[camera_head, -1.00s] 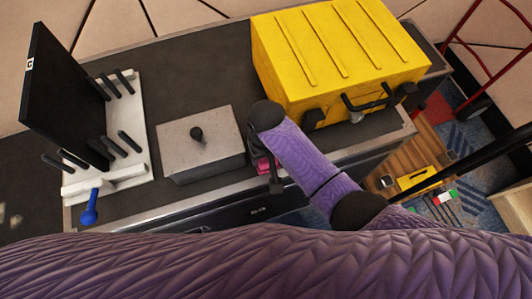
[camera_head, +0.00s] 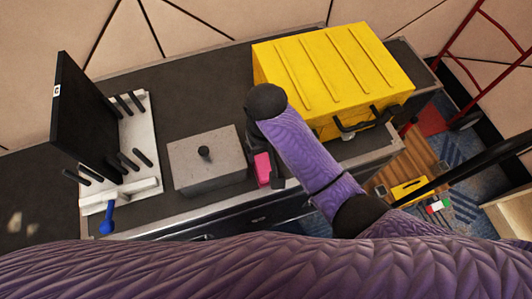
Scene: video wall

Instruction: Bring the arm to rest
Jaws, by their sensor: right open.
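My right arm (camera_head: 310,160), purple with black joints, reaches in from the lower right over the front of the dark cabinet top (camera_head: 205,95). Its forearm hides most of my right gripper (camera_head: 276,171), of which a small dark part shows below the arm's black end joint. The gripper is open. A bright pink piece (camera_head: 262,168) shows beside it; I cannot tell whether the two touch. My left gripper is not in view.
A grey lidded box (camera_head: 208,170) stands left of the gripper. A yellow case (camera_head: 350,75) stands behind and right. A white pegged stand (camera_head: 140,135) with a black panel (camera_head: 82,115) and a blue-handled tool (camera_head: 107,218) are at left. The back middle is clear.

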